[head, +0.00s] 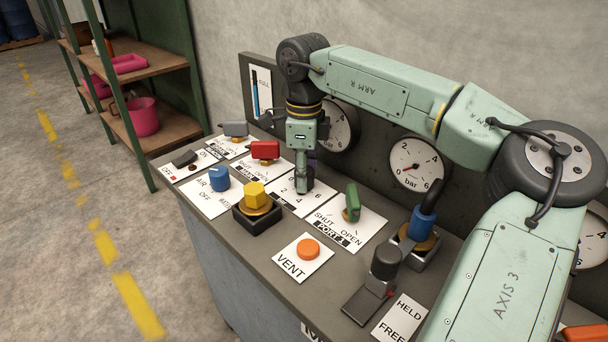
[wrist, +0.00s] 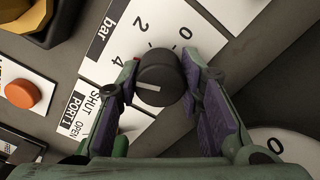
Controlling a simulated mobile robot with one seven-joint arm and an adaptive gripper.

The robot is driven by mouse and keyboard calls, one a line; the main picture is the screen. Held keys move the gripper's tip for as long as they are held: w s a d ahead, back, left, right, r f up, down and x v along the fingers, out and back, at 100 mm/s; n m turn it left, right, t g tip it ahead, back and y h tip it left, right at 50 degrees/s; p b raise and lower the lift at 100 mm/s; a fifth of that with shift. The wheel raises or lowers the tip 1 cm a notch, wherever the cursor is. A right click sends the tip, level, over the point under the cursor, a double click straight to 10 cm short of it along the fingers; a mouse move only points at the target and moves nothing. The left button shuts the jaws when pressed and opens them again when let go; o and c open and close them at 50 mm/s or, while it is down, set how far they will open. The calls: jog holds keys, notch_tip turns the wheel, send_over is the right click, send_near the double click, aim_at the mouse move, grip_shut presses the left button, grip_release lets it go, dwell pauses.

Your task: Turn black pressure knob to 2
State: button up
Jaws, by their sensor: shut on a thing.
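The black pressure knob (wrist: 158,72) sits on a white dial card (wrist: 160,20) printed with "bar" and numerals. In the wrist view its white pointer line points to the left, on the side of the 4 and close to one fingertip. The 0 is above and right of the knob. My gripper (wrist: 160,84) is shut on the knob, one finger on each side. In the head view my gripper (head: 302,188) comes down from above onto the dial card (head: 288,202) and hides the knob.
A green handle (head: 352,203) on the shut/open card stands close on the right. A red handle (head: 265,150) and a yellow hex knob (head: 255,195) are close on the left. An orange vent button (head: 308,249) is in front. Gauges (head: 416,165) line the back panel.

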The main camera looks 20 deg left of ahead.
jog(key=m+b, duration=0.1)
jog(key=m, duration=0.4)
jog(key=shift+m, duration=0.3)
jog(key=shift+m+b, duration=0.3)
jog(key=shift+m, duration=1.8)
jog(key=o, duration=1.2)
jog(key=shift+c, duration=0.2)
jog(key=shift+r, duration=0.1)
notch_tip(320, 180, up, 12)
